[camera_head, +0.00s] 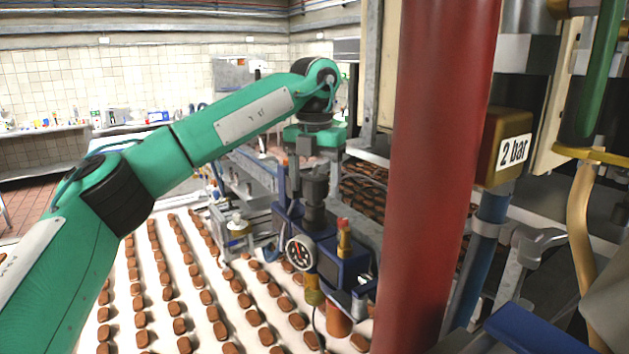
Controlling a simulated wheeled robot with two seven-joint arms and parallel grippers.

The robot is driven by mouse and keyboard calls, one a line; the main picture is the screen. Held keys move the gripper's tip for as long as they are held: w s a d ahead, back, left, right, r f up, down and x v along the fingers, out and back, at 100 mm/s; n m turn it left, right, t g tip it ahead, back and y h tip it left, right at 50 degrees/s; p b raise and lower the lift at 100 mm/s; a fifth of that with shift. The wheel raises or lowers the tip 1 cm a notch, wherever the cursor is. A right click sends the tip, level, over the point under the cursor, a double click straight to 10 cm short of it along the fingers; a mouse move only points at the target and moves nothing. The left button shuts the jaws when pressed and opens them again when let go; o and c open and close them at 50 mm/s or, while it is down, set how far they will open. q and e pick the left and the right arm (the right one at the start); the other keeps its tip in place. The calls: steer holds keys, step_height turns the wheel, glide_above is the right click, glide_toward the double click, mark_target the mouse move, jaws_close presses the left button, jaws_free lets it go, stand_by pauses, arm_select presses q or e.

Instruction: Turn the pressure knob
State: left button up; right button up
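The pressure knob (314,188) is a dark, upright knob on top of a blue regulator (345,270) in the middle of the camera_head view. A round dial gauge (300,253) with a pale rim sits on the regulator's front. My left arm is green and reaches in from the left, then bends down over the knob. My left gripper (313,170) points down at the knob's top, with its grey fingers at or around it. The fingertips are small and dark against the knob, so I cannot tell whether they grip it. My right gripper is not in view.
A thick red post (432,180) stands just right of the regulator. A yellow box labelled "2 bar" (508,148) hangs beyond it, among pipes. A pale conveyor (202,338) with rows of brown biscuits lies below. A counter with bottles (125,125) stands at the back left.

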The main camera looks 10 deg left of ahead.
mark_target(315, 165)
arm_select(q)
steer(key=shift+r, duration=0.35)
step_height(315, 165, up, 5)
steer(key=shift+f+b, duration=0.15)
steer(key=shift+b, duration=0.45)
step_height(315, 165, up, 8)
steer(key=p, duration=0.1)
steer(key=shift+r+p, duration=0.2)
steer(key=shift+p, duration=0.1)
steer(key=shift+f, duration=0.1)
